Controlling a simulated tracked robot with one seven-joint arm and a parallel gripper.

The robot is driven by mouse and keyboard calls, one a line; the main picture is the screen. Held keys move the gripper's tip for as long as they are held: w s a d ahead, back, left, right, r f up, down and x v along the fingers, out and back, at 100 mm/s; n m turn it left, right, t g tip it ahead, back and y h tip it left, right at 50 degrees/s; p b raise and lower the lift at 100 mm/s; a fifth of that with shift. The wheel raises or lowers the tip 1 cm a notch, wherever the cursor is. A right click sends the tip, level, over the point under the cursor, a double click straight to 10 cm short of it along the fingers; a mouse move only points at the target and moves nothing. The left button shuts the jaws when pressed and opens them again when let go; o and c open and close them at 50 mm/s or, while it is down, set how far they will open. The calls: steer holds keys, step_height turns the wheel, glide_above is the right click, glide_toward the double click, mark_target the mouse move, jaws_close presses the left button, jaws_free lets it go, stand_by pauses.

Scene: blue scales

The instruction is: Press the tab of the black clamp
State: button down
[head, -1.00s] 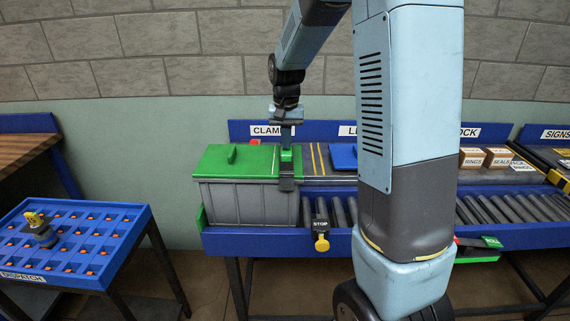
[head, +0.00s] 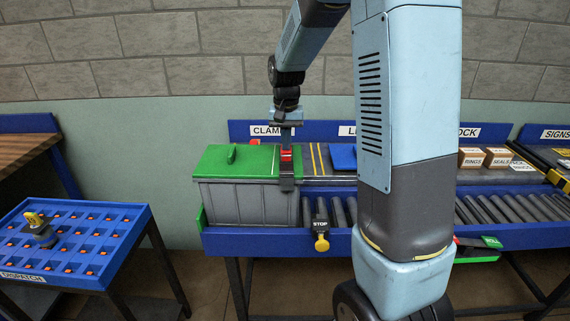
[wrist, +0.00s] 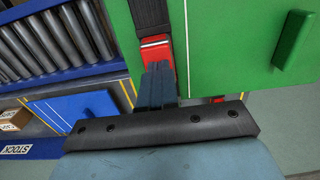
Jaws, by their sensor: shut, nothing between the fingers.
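The black clamp (head: 287,171) sits at the right end of the green-lidded grey crate. Its tab (head: 286,155) shows red, just below my fingertips. In the wrist view the red tab (wrist: 155,50) has a pale strip across it, and the black strap of the clamp (wrist: 149,16) runs on beyond it. My gripper (head: 286,146) points down with its fingers together and empty. In the wrist view the fingertips (wrist: 157,70) overlap the near part of the red tab. I cannot tell whether they touch it.
The grey crate (head: 243,205) has a green lid (head: 215,162) with a raised handle, close beside my fingers. A roller conveyor (head: 340,212) and a yellow-and-black stop part (head: 321,238) lie to the right. A blue dispatch tray (head: 95,245) stands at the left.

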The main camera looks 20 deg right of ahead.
step_height(320, 180, up, 9)
stand_by(1.4)
stand_by(0.4)
steer(key=s+r+n+t, duration=0.1)
steer(key=s+r+t, duration=0.1)
steer(key=s, duration=1.2)
steer(key=s+r+n+t, duration=0.2)
steer(key=s+r+t, duration=0.1)
steer(key=s, duration=1.1)
steer(key=shift+s+a+r+n+t, duration=0.15)
steer(key=shift+s+r+n+t, duration=0.05)
steer(key=shift+n+t, duration=0.1)
